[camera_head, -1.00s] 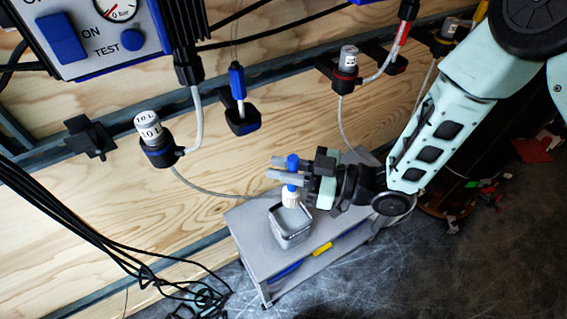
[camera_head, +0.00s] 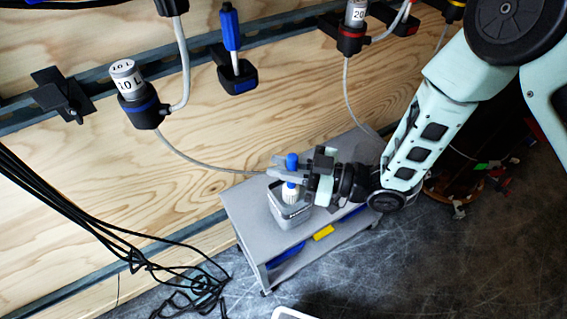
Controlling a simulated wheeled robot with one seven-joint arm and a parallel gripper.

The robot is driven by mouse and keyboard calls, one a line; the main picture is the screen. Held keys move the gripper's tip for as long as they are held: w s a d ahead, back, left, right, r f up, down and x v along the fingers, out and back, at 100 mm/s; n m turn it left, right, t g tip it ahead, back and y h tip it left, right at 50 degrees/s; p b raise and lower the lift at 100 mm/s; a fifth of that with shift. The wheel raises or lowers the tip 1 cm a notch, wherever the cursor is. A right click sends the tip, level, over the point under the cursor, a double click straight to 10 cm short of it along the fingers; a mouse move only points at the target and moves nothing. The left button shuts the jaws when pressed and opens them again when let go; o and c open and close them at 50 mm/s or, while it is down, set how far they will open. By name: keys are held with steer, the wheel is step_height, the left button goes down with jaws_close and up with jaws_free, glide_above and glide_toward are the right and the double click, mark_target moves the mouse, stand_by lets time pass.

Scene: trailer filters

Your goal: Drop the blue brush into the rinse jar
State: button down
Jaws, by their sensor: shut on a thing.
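The blue brush (camera_head: 291,162) has a blue upper end and a white ribbed lower end. My gripper (camera_head: 283,167) is shut on it and holds it about upright. The rinse jar (camera_head: 292,214) is a grey, square, open-topped container on a small grey cart. The brush's white end overlaps the jar's mouth in the picture. I cannot tell how far it reaches inside. My fingers are above the jar, and the arm comes in from the upper right.
The cart's top (camera_head: 243,208) has free room around the jar. A yellow item (camera_head: 323,232) shows on its lower level. A wooden wall with mounted holders and a blue-handled tool (camera_head: 230,30) stands behind. Black cables (camera_head: 100,230) hang at left.

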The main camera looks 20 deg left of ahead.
steer(key=c, duration=1.2)
jaws_free()
steer(key=shift+c, duration=0.2)
steer(key=shift+d, duration=0.1)
steer(key=d, duration=1)
steer(key=shift+w+p, duration=0.35)
steer(key=shift+a, duration=0.1)
